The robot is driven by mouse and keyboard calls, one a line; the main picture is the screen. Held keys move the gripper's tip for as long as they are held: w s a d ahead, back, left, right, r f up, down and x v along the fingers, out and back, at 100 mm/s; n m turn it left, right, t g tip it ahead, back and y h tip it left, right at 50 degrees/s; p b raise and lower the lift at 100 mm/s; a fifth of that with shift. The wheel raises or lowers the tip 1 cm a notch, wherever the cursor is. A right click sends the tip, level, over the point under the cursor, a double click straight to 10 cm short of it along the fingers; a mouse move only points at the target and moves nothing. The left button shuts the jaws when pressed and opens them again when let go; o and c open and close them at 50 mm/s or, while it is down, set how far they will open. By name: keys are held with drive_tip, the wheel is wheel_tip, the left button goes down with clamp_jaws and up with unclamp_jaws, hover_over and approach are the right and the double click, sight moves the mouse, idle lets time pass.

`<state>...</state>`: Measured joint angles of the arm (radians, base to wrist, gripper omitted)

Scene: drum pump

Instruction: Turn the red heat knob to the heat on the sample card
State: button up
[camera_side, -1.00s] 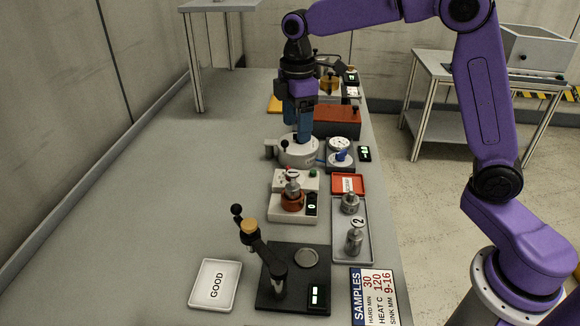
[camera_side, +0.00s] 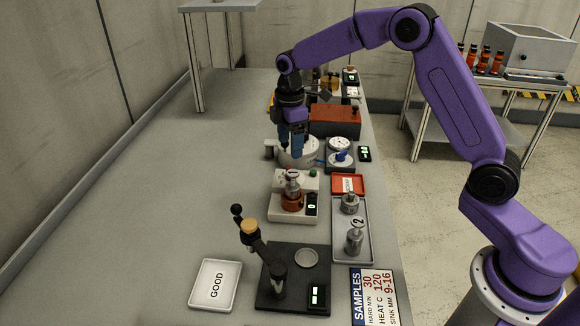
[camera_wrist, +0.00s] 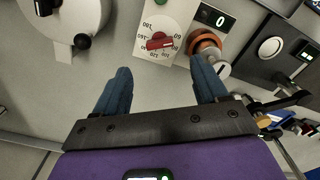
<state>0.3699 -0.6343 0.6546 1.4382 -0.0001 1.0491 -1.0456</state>
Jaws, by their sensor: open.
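The red heat knob (camera_wrist: 158,41) sits on a white dial panel with numbers around it, in the upper middle of the wrist view. Its exact setting is too small to read surely. Beside it are an orange ring (camera_wrist: 205,40) and a black display (camera_wrist: 215,16) showing 0. The heater (camera_side: 290,212) stands mid-table in the side view. The sample card (camera_side: 375,296) at the front reads HEAT C 120. My gripper (camera_wrist: 161,72) is open and empty, its blue fingers apart on either side below the knob in the picture. In the side view my gripper (camera_side: 290,150) is behind the heater.
A white round device (camera_side: 310,155) is close to my fingers. A red tray (camera_side: 348,184), a grey tray with metal weights (camera_side: 367,245) and a black lever stand (camera_side: 262,295) lie nearer the front. The left table side is clear.

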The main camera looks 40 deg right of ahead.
wheel_tip(320, 180, down, 8)
drive_tip(key=shift+f, duration=0.25)
drive_tip(key=shift+c, duration=0.3)
drive_tip(key=c, duration=1)
